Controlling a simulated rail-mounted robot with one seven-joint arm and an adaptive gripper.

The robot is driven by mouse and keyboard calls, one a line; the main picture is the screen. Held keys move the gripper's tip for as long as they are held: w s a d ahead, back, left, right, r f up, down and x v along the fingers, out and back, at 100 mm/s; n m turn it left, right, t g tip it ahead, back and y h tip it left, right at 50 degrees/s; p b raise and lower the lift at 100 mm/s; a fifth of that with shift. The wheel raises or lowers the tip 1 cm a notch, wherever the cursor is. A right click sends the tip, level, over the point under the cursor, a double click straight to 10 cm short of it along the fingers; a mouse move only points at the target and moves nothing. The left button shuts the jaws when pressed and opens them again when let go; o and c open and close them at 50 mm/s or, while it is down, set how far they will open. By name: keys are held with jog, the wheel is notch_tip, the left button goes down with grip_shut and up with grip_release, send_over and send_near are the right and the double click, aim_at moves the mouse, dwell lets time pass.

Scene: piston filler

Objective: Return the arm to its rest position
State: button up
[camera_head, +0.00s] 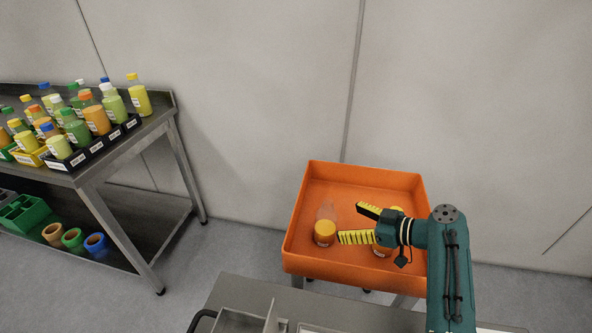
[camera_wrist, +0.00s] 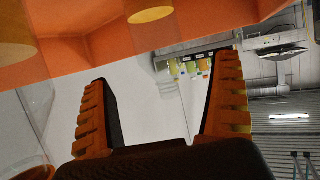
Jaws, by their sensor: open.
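My green arm reaches over the orange bin (camera_head: 356,178) at the right of the head view. My gripper (camera_head: 351,222) points left above the bin, with its two yellow-and-black fingers spread and nothing between them. A clear bottle with an orange-yellow lower part (camera_head: 325,234) stands in the bin near the fingertips. A second similar bottle (camera_head: 383,251) is mostly hidden behind the gripper. In the wrist view, the open fingers (camera_wrist: 164,75) frame a pale wall and a faint clear shape, with the orange bin (camera_wrist: 95,47) along the top.
A steel table (camera_head: 100,172) at the left holds several green, yellow and orange bottles in trays. Its lower shelf has a green crate (camera_head: 22,212) and coloured cups (camera_head: 73,238). A grey metal work surface (camera_head: 240,292) lies in front of the bin. Floor between table and bin is clear.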

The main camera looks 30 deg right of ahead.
jog(key=w+a+r+h+p, duration=0.2)
jog(key=w+a+r+p, duration=0.3)
jog(key=w+a+r, duration=0.35)
jog(key=s+a+r+m+t+h+p, duration=0.1)
jog(key=a+r+t+p, duration=0.1)
jog(key=a+r, duration=0.5)
jog(key=s+a+r+t+h+p, duration=0.15)
jog(key=a+r, duration=0.25)
jog(key=r, duration=0.5)
jog(key=s+a+r+m+t+p, duration=0.1)
jog(key=s+a+r+t+p, duration=0.1)
jog(key=s+a+r, duration=0.35)
jog(key=s+a+r+m+t+h+p, duration=0.1)
jog(key=s+a+r+m+t+p, duration=0.1)
jog(key=s+r, duration=0.6)
jog(key=s+a+r+m+t+p, duration=0.1)
jog(key=s+a+r+t+p, duration=0.2)
jog(key=r, duration=0.6)
notch_tip(320, 180, up, 36)
jog(key=a+p, duration=0.1)
jog(key=p, duration=3.5)
jog(key=shift+s+r, duration=0.2)
jog(key=shift+r, duration=0.05)
jog(key=shift+g, duration=0.25)
